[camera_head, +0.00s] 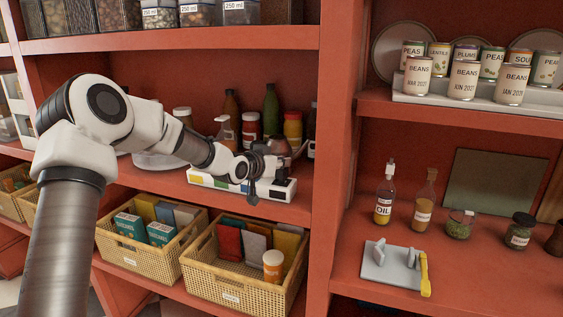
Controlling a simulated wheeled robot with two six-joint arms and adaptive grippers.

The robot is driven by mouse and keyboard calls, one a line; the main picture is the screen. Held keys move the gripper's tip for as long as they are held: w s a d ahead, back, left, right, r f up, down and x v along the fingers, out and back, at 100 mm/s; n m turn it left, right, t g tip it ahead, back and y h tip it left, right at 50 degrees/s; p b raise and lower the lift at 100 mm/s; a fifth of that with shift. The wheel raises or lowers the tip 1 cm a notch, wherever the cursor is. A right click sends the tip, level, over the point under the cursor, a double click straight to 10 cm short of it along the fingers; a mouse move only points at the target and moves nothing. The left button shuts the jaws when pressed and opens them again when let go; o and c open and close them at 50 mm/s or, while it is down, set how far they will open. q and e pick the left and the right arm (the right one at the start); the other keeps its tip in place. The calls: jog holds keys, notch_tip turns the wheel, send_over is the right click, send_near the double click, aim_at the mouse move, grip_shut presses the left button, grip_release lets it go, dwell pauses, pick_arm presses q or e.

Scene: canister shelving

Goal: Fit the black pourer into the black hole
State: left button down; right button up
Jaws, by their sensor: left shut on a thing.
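My left gripper (262,172) is over the middle shelf, shut on a small dark piece that looks like the black pourer (253,197). The piece is hard to tell apart from the dark fingers. Just behind and beside it is a low white block (264,189) with coloured patches on its front, blue and green among them, and a black patch (281,184) near its right end. The gripper covers part of the block's top, so the black hole itself cannot be made out. My right gripper is not in view.
Bottles and jars, among them a dark green bottle (271,110), stand behind the gripper. A wicker basket (232,287) sits on the shelf below. A red upright (333,160) divides off the right bay, with an oil bottle (383,208) and a grey board (392,272).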

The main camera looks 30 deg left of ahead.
pick_arm(q)
jog(key=shift+f+b, duration=0.45)
jog(key=shift+f, duration=0.25)
jog(key=c, duration=1.2)
grip_release()
jog(key=v, duration=1.2)
jog(key=shift+d, duration=0.1)
